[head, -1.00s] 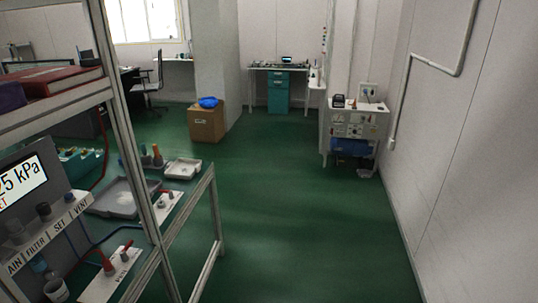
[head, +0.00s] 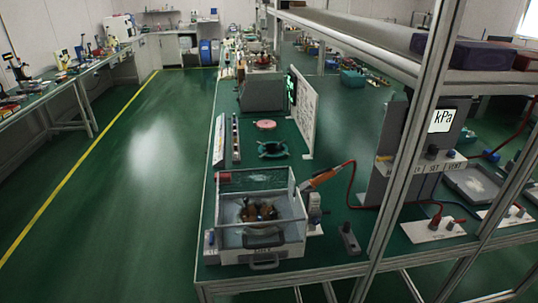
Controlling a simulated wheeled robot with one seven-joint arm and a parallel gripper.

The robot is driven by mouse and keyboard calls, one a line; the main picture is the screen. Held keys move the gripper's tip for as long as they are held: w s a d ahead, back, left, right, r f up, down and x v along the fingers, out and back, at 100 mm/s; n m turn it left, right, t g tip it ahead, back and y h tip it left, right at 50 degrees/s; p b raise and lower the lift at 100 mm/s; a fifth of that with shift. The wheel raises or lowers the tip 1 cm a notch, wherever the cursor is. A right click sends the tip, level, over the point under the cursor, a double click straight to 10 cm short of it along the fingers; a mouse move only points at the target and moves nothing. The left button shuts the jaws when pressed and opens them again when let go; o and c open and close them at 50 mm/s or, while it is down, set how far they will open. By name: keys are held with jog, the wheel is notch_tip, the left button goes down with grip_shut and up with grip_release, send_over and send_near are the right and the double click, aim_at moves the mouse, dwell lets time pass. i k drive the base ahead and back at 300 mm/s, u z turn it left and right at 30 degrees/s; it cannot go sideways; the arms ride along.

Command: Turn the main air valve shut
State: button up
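The grey pressure panel (head: 437,150) stands on the green bench at the right of the head view. Its lit display (head: 441,120) shows "kPa", with the number cut off by the frame post. Below it a white label strip (head: 450,166) carries small knobs, and SET and VENT can be read. The strip's left end, with the main air valve's label, is mostly behind the post, so I cannot tell the valve's position. My gripper is not in view.
A metal frame post (head: 412,150) and an upper shelf (head: 370,42) stand before the panel. A clear-walled lapping box (head: 262,222) sits at the bench's near end. The green aisle (head: 150,150) with a yellow line (head: 75,170) is open at the left.

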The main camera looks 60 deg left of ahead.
aim_at(390, 158)
jog(key=u, duration=2.75)
jog(key=i, duration=1)
